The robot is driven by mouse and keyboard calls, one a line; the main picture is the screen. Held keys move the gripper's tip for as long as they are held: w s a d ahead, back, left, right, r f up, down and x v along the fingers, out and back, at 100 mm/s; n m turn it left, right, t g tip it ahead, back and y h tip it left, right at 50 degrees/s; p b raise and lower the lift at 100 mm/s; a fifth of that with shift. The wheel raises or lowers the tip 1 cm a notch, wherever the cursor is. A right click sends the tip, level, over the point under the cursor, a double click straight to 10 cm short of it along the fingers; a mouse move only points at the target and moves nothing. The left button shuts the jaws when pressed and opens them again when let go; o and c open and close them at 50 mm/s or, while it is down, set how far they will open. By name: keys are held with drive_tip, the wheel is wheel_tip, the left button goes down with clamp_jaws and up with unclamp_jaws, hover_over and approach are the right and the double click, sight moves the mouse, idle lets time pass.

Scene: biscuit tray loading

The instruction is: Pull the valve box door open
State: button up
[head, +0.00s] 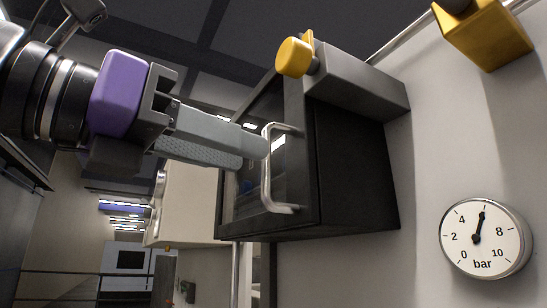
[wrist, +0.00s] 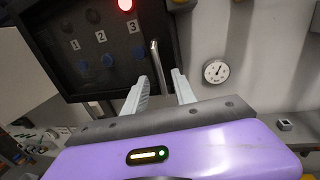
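The black valve box (head: 355,175) is fixed to the wall, and its dark glazed door (head: 238,190) looks shut. A bright metal bar handle (head: 267,190) stands out from the door's right side. In the wrist view the handle (wrist: 157,62) lies between the lines of the two fingers. My gripper (head: 256,155) comes from the left with its grey fingertips close to the handle. The wrist view shows the fingers (wrist: 160,86) spread apart, with a gap on both sides of the handle. Contact with the bar is not clear.
A yellow knob (head: 294,57) sits on a grey housing above the box. A round pressure gauge (head: 486,238) is on the wall to the right. A yellow block (head: 484,35) is at top right. Behind the glass are numbered blue knobs (wrist: 108,62); a red light (wrist: 125,5) is above.

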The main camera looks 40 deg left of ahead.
sight(266, 192)
drive_tip(key=shift+w+d+p, duration=0.25)
drive_tip(key=shift+w, duration=1)
drive_tip(key=shift+w+d+p, duration=0.2)
drive_tip(key=shift+w+p, duration=0.05)
drive_tip(key=shift+w, duration=1)
clamp_jaws()
